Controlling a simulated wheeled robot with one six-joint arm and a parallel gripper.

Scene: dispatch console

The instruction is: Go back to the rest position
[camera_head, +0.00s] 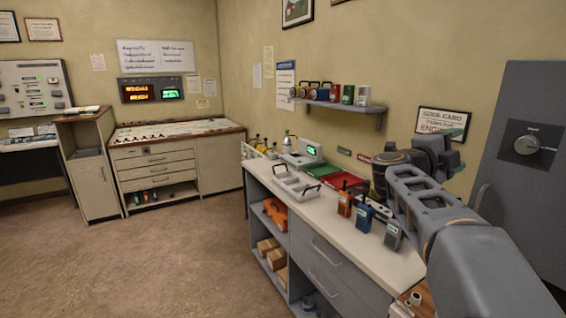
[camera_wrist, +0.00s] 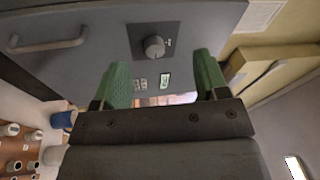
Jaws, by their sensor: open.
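My gripper (camera_wrist: 160,85) shows in the wrist view with its two green fingers apart and nothing between them. Behind the fingers in that view is the grey cabinet door with a round knob (camera_wrist: 153,46) and a bar handle (camera_wrist: 45,44). In the head view my arm reaches in from the lower right, over the right end of the counter (camera_head: 392,262). The gripper end is near the wall sign and points toward the grey cabinet (camera_head: 520,90); one green finger partly shows there.
Orange, blue and grey radios (camera_head: 363,217) stand on the counter close to my arm. A wall shelf (camera_head: 345,106) holds several canisters. The floor (camera_head: 150,255) at left is clear.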

